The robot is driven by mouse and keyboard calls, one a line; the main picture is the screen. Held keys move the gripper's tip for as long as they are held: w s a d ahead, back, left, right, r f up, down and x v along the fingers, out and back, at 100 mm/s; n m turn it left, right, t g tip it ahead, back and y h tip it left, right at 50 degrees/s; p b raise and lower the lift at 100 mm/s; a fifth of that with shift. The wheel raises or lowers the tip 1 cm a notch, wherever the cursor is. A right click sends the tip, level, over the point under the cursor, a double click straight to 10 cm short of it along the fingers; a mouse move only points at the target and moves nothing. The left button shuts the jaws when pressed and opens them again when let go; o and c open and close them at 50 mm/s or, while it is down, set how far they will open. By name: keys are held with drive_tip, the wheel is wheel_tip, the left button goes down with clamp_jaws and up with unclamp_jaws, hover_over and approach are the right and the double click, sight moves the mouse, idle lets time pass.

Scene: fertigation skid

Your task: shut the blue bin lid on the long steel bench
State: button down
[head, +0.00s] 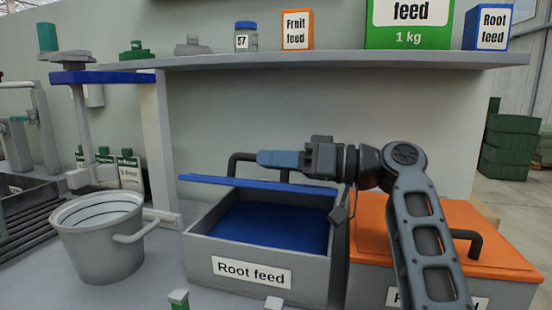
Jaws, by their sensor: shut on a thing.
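The blue bin lid (255,185) shows almost edge-on as a thin slab above the rear part of the grey bin (200,222), which is labelled "Root feed". The lid is raised, and a gap shows between its front edge and the bin's front rim. Blue (265,228) shows inside the bin. A dark arched handle (233,167) stands on top of the lid. My gripper (265,158) reaches in from the right with its blue fingers shut on the handle's upper bar. The fingers and wrist hide part of the handle.
An orange-lidded bin (490,255) with a dark handle stands close on the right, partly behind my arm. A grey bucket (105,240) stands at left on the steel bench (150,285). A shelf (330,62) with boxes and a jar runs above.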

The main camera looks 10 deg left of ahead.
drive_tip(key=shift+d, duration=0.1)
drive_tip(key=c, duration=1.1)
unclamp_jaws()
drive_tip(key=shift+r, duration=0.1)
drive_tip(key=shift+s+d, duration=0.1)
drive_tip(key=shift+d, duration=3.8)
